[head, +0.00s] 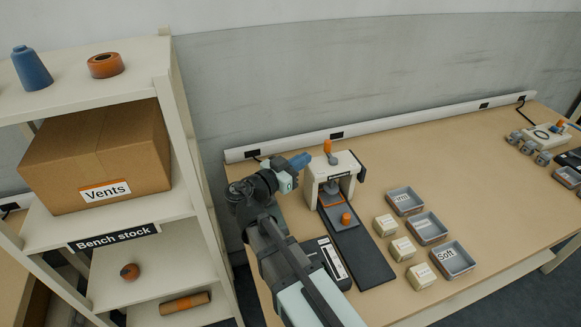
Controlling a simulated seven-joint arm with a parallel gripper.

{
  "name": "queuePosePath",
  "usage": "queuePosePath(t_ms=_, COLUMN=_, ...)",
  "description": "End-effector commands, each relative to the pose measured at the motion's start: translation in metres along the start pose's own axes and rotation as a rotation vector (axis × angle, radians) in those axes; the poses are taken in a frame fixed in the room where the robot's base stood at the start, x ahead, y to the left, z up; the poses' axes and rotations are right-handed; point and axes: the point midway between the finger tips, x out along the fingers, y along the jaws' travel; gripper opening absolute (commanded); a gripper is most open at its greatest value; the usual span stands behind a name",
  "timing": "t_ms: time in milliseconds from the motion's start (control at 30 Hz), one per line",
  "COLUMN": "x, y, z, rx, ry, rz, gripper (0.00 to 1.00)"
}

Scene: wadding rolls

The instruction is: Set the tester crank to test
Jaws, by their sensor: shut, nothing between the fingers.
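I cannot tell which of these is the crank, and no "test" mark is readable. A smaller orange knob (346,218) sits on the strip below the arch. My gripper (301,160) is shut and empty, just left of the arch's top, its blue tip pointing toward the orange knob. They look apart.
Three grey trays, one marked Soft (468,270), and several small cream blocks (386,225) stand right of the tester. A shelf with a Vents box (98,158) is at left. A power strip (290,147) runs along the wall.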

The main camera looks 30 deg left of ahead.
Motion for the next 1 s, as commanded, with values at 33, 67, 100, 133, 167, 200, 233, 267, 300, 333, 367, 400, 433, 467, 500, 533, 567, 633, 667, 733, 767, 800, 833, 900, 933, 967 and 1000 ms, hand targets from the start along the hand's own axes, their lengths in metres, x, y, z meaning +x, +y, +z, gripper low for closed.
queuePosePath(t_ms=33, x=0.009, y=0.0, z=0.0, rx=0.0, ry=0.0, rz=0.003, gripper=0.0)
queuePosePath(t_ms=67, x=0.014, y=-0.001, z=0.0, rx=0.0, ry=0.0, rz=0.002, gripper=0.0)
queuePosePath(t_ms=100, x=0.021, y=0.0, z=0.0, rx=0.0, ry=0.0, rz=0.002, gripper=0.0)
queuePosePath(t_ms=133, x=0.025, y=0.0, z=0.0, rx=0.0, ry=0.0, rz=0.003, gripper=0.0)
queuePosePath(t_ms=167, x=0.029, y=0.0, z=0.0, rx=0.0, ry=0.0, rz=0.002, gripper=0.0)
queuePosePath(t_ms=200, x=0.035, y=-0.001, z=0.0, rx=0.0, ry=0.0, rz=0.002, gripper=0.0)
queuePosePath(t_ms=233, x=0.039, y=0.0, z=0.0, rx=0.0, ry=0.0, rz=0.002, gripper=0.0)
queuePosePath(t_ms=267, x=0.042, y=0.0, z=0.0, rx=0.0, ry=0.0, rz=0.002, gripper=0.0)
queuePosePath(t_ms=300, x=0.046, y=0.0, z=0.0, rx=0.0, ry=0.0, rz=0.002, gripper=0.0)
queuePosePath(t_ms=333, x=0.049, y=0.0, z=0.0, rx=0.0, ry=0.0, rz=0.001, gripper=0.0)
queuePosePath(t_ms=367, x=0.052, y=-0.001, z=0.0, rx=0.0, ry=0.0, rz=0.001, gripper=0.0)
queuePosePath(t_ms=400, x=0.056, y=0.0, z=0.0, rx=0.0, ry=0.0, rz=0.001, gripper=0.0)
queuePosePath(t_ms=433, x=0.058, y=0.0, z=0.0, rx=0.0, ry=0.0, rz=0.001, gripper=0.0)
queuePosePath(t_ms=467, x=0.059, y=0.0, z=0.0, rx=0.0, ry=0.0, rz=0.001, gripper=0.0)
queuePosePath(t_ms=500, x=0.061, y=0.0, z=0.0, rx=0.0, ry=0.0, rz=0.001, gripper=0.0)
queuePosePath(t_ms=533, x=0.062, y=0.0, z=0.0, rx=0.0, ry=0.0, rz=0.001, gripper=0.0)
queuePosePath(t_ms=567, x=0.063, y=0.0, z=0.0, rx=0.0, ry=0.0, rz=0.001, gripper=0.0)
queuePosePath(t_ms=633, x=0.065, y=0.0, z=0.0, rx=0.0, ry=0.0, rz=0.0, gripper=0.0)
queuePosePath(t_ms=667, x=0.065, y=0.0, z=0.0, rx=0.0, ry=0.0, rz=0.0, gripper=0.0)
queuePosePath(t_ms=733, x=0.065, y=0.0, z=0.0, rx=0.0, ry=0.0, rz=0.0, gripper=0.0)
queuePosePath(t_ms=767, x=0.065, y=0.0, z=0.0, rx=0.0, ry=0.0, rz=0.0, gripper=0.0)
queuePosePath(t_ms=800, x=0.065, y=0.0, z=0.0, rx=0.0, ry=0.0, rz=0.0, gripper=0.0)
queuePosePath(t_ms=833, x=0.065, y=0.0, z=0.0, rx=0.0, ry=0.0, rz=0.0, gripper=0.0)
queuePosePath(t_ms=900, x=0.065, y=0.0, z=0.0, rx=0.0, ry=0.0, rz=0.0, gripper=0.0)
queuePosePath(t_ms=933, x=0.065, y=0.0, z=0.0, rx=0.0, ry=0.0, rz=0.0, gripper=0.0)
queuePosePath(t_ms=967, x=0.065, y=0.0, z=0.0, rx=0.0, ry=0.0, rz=0.0, gripper=0.0)
queuePosePath(t_ms=1000, x=0.065, y=0.0, z=0.0, rx=0.0, ry=0.0, rz=0.001, gripper=0.0)
